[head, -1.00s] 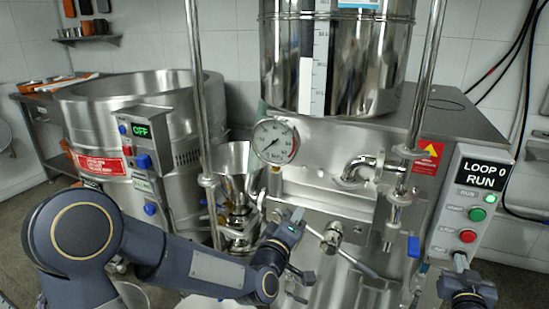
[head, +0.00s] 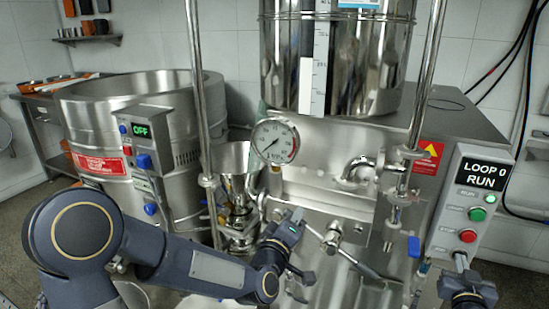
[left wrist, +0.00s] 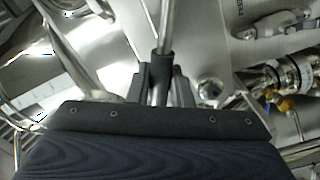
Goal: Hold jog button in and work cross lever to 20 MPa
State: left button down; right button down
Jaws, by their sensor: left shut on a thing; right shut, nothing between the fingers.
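The cross lever (head: 333,238) sits on the front of the mill, its rods spreading from a round hub. My left gripper (head: 294,218) is shut on one rod's dark end at the upper left of the hub; the left wrist view shows this grip (left wrist: 164,65) between the fingers. The pressure gauge (head: 275,142) is above the lever; its needle is too small to read. The control panel (head: 472,200) reads LOOP 0 RUN. My right gripper (head: 460,262) is shut and empty at the panel's lower edge. The jog button cannot be made out there.
A green button (head: 477,214) and a red button (head: 467,236) are on the panel. A steel funnel (head: 238,185) and a bent outlet pipe (head: 358,165) flank the lever. A large steel kettle (head: 140,100) stands at left. Vertical posts rise near both arms.

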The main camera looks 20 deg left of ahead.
jog(key=shift+r, duration=0.1)
jog(key=s, duration=0.7)
dwell(0.6)
pick_arm(q)
jog(key=c, duration=1.2)
grip_release()
jog(key=shift+o, duration=0.2)
jog(key=s+b, duration=0.1)
jog(key=s, duration=0.8)
jog(key=shift+b, duration=0.35)
pick_arm(e)
jog(key=shift+f, duration=1)
